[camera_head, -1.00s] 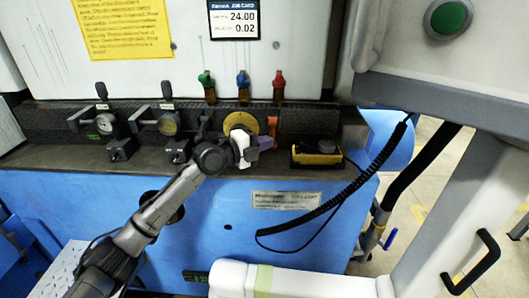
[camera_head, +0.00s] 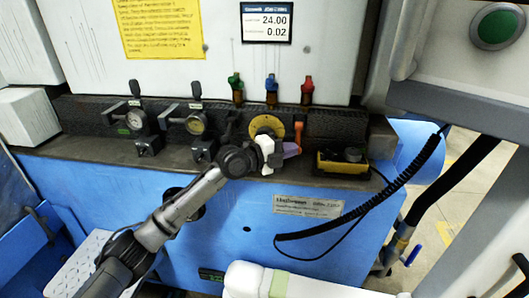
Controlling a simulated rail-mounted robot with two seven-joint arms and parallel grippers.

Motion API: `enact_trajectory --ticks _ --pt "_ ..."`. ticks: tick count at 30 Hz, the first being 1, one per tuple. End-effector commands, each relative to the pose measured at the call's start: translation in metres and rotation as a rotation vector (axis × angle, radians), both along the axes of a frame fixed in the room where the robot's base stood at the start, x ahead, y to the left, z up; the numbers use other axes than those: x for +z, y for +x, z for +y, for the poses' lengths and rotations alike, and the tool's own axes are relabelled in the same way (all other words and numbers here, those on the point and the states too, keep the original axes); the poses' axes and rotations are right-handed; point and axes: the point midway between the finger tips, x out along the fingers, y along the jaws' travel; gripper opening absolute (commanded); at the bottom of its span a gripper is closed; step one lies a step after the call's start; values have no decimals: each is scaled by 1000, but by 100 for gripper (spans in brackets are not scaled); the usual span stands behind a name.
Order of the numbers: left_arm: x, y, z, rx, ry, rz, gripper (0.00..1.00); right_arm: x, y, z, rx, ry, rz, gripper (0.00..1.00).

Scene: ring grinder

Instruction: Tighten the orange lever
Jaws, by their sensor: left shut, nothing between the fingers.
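The orange lever (camera_head: 298,130) stands upright on the dark rail of the blue machine, just right of a round yellow dial (camera_head: 266,126). My left gripper (camera_head: 290,149) is in front of the dial and just below the lever, pointing right. Its fingers are shut with nothing between them. The fingertips look close to the lever's lower end; I cannot tell whether they touch it. The gripper hides the lower part of the dial. My right gripper is not in view.
Green, blue and red valves (camera_head: 271,90) stand above the rail. Two gauges with clamps (camera_head: 196,123) sit to the left. A yellow-and-black box (camera_head: 342,161) with a coiled black cable (camera_head: 405,190) is on the right.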

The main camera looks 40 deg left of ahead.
Motion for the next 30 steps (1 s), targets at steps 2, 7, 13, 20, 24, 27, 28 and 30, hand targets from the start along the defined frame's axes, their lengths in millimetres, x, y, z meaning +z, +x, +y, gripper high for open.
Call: enact_trajectory --ticks 2,7,13,20,24,27,28,30 --pt "7 -11 -11 -11 3 0 0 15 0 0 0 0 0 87" --pt "6 -41 -5 -14 5 -2 0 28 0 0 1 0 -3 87" --pt "6 -73 14 -13 4 -3 0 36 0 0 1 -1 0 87" --pt "6 -96 27 -15 3 -4 0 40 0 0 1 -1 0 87" --pt "7 -103 31 -15 0 -5 0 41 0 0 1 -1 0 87" --pt "7 -105 32 -16 0 -5 0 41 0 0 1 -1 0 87" --pt "7 -106 32 -16 0 -5 0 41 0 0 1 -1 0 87" --pt "7 -106 32 -16 -1 -6 0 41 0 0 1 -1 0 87"
